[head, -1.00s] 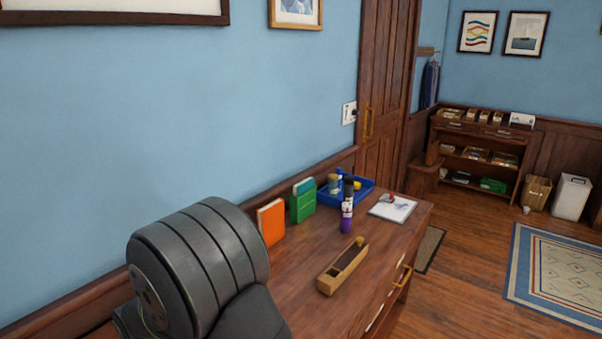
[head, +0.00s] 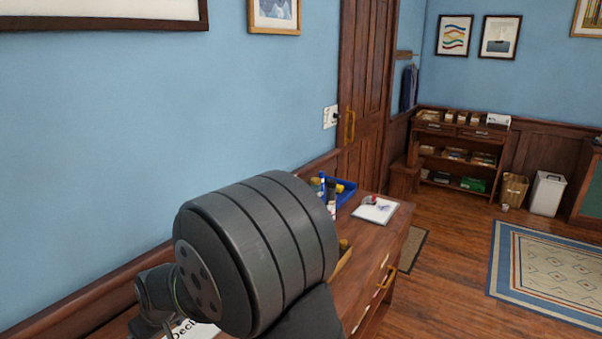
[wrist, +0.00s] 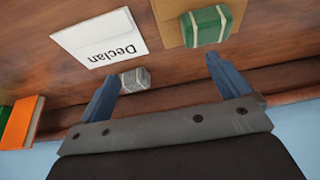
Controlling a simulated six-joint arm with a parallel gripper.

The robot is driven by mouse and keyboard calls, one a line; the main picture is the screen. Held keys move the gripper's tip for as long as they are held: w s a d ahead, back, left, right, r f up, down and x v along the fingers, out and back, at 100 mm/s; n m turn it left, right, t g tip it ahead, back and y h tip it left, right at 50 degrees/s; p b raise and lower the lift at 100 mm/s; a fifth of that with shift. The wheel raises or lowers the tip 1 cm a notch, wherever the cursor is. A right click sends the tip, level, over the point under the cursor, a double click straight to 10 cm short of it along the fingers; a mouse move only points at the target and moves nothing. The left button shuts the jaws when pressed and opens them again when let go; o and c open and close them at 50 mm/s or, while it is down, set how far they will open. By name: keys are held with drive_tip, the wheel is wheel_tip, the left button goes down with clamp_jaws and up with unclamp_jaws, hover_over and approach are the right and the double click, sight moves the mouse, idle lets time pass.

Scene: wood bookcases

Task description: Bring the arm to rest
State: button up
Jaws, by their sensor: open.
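My gripper (wrist: 161,66) is open in the wrist view, its two blue fingers spread apart with nothing held between them. It hangs over a wooden desktop. A small grey block (wrist: 136,79) shows beside the left finger's tip, and a green block (wrist: 206,27) lies beyond the right fingertip. Whether the fingers touch either cannot be told. In the head view, my dark arm link fills the lower middle, and the gripper's fingers are not visible there.
A white card reading "Declan" (wrist: 100,37) lies on the desk, with an orange book (wrist: 20,122) at the left. In the head view, a blue tray (head: 346,195) and a white pad (head: 376,210) are beyond my arm. Open floor (head: 450,240) lies to the right.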

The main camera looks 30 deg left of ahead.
drive_tip(key=w+a, duration=0.2)
drive_tip(key=a, duration=1.1)
drive_tip(key=s+a+f, duration=0.3)
drive_tip(key=s+f, duration=0.1)
drive_tip(key=s, duration=0.1)
drive_tip(key=shift+a, duration=0.25)
